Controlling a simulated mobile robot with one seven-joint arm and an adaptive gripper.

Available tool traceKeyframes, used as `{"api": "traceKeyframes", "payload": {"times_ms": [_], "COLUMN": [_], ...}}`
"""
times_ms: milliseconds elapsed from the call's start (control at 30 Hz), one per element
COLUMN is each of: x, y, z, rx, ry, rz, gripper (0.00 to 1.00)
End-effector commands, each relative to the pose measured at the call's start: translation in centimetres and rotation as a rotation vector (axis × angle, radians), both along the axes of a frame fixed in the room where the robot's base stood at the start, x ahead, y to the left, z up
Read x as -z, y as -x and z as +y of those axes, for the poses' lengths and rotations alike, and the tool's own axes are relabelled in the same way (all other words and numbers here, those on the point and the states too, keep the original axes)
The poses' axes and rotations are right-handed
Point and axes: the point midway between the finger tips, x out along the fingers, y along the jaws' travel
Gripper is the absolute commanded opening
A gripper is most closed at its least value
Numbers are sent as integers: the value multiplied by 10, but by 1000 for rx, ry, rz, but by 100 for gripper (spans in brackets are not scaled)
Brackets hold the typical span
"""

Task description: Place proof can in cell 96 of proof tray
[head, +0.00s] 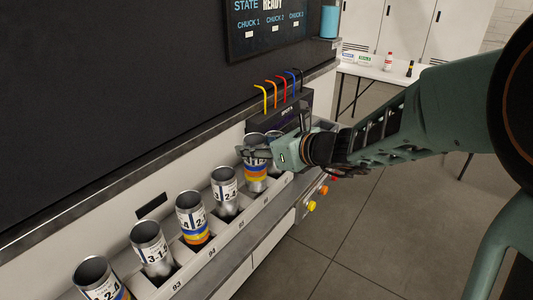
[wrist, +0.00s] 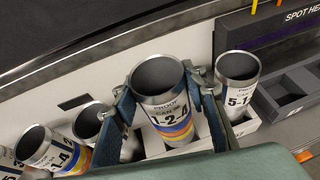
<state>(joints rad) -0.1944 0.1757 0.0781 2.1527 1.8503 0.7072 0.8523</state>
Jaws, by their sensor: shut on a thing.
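My gripper (head: 262,151) is shut on a silver proof can (head: 256,172) with yellow, orange and blue bands. In the wrist view the can (wrist: 163,113) stands upright between the two fingers of my gripper (wrist: 166,100), and its label ends in 1-2-4. The proof tray (head: 225,236) is a light row of cells along the machine front, with number labels such as 93 and 94. The held can is over or in a cell near the far end. Its base is hidden, so I cannot tell whether it touches the tray. The label 96 is not readable.
Several other cans, such as a plain-banded one (head: 224,187), stand in nearer cells. Another can (wrist: 237,88) stands close to the right in the wrist view. A dark compartmented tray (wrist: 288,92) lies beyond it. A machine wall (head: 130,150) runs behind the row.

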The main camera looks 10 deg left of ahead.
Motion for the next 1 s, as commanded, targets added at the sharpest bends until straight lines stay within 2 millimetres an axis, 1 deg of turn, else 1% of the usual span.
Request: {"api": "traceKeyframes", "payload": {"times_ms": [33, 167, 233, 300, 500, 800, 967, 1000], "x": [5, 8, 13, 21, 45, 44, 49, 47], "y": [-1, -3, -4, -6, -6, -6, -6, -6], "z": [3, 6, 8, 13, 11, 11, 11, 11], "rx": [-1, -1, -1, 0, 0, 0, 1, 1], "ry": [-1, -1, 0, 0, 0, 0, 0, 0], "rz": [-1, -1, 0, 0, 0, -1, -2, -2], "gripper": [30, 30, 30, 30, 30, 30, 30, 44]}}
